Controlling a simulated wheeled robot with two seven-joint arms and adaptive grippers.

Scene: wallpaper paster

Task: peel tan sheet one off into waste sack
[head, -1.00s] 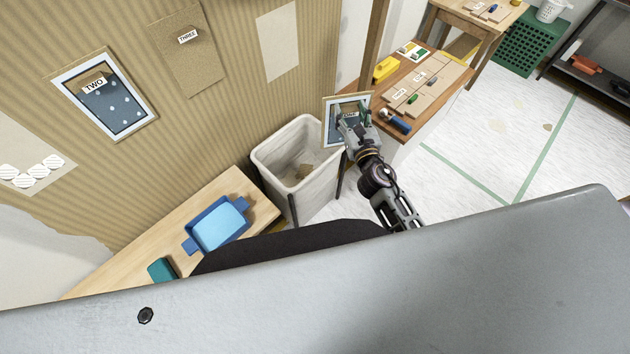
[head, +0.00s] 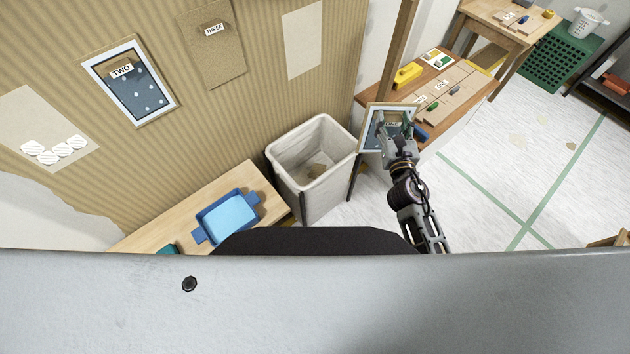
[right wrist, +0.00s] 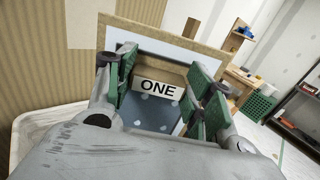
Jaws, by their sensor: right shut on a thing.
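My right gripper (head: 392,130) is shut on the label tab of a framed panel marked ONE (head: 373,135). The panel has a tan edge, a pale inner frame and a dark blue dotted face. In the right wrist view, the green-padded fingers (right wrist: 160,92) stand on either side of the ONE tab (right wrist: 157,89). The panel is held in the air just right of the open, pale waste sack (head: 312,190), which has brown scraps inside. Part of the panel is hidden behind the gripper. My left gripper is out of view.
A panel marked TWO (head: 133,92) and a tan sheet marked THREE (head: 214,55) are on the striped wall. A bench with a blue tray (head: 227,214) is left of the sack. A brown table (head: 440,62) with tools is behind the panel.

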